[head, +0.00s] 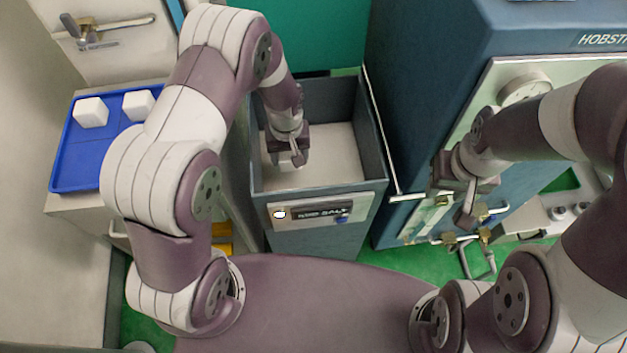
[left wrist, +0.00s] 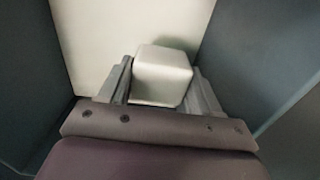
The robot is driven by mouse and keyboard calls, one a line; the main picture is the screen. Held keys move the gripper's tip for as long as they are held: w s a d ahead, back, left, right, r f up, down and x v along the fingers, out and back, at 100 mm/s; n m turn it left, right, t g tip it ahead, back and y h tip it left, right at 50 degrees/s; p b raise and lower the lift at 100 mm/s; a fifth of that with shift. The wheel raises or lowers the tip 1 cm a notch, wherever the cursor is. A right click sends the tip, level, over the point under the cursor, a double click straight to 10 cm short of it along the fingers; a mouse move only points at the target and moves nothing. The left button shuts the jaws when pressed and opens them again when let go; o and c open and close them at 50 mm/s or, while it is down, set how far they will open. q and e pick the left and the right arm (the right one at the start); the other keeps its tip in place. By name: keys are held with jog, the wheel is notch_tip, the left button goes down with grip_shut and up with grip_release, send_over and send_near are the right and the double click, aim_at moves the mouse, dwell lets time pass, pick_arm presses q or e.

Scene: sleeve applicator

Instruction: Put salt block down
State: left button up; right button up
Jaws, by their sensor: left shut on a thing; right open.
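My left gripper (head: 289,160) reaches down into the open grey bin labelled for salt (head: 379,150). It is shut on a white salt block (left wrist: 163,75), which sits between its two fingers in the left wrist view. In the head view the block (head: 287,166) is mostly hidden by the gripper. The block is low in the bin, over the pale surface inside; I cannot tell whether it touches that surface. Two more white salt blocks (head: 91,112) (head: 138,105) sit on a blue tray (head: 75,170) at the left. My right gripper (head: 463,205) is open, in front of the blue machine.
The large blue machine (head: 420,100) stands close to the right of the bin, with handles and valves low on its front. The bin walls enclose my left gripper on its sides. A cabinet with a lever (head: 105,30) stands behind the tray.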

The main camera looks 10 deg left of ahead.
pick_arm(q)
notch_tip(320, 180, down, 11)
jog(key=shift+r+b, duration=0.2)
jog(key=shift+b, duration=0.8)
jog(key=shift+f, duration=0.15)
jog(key=o, duration=1.2)
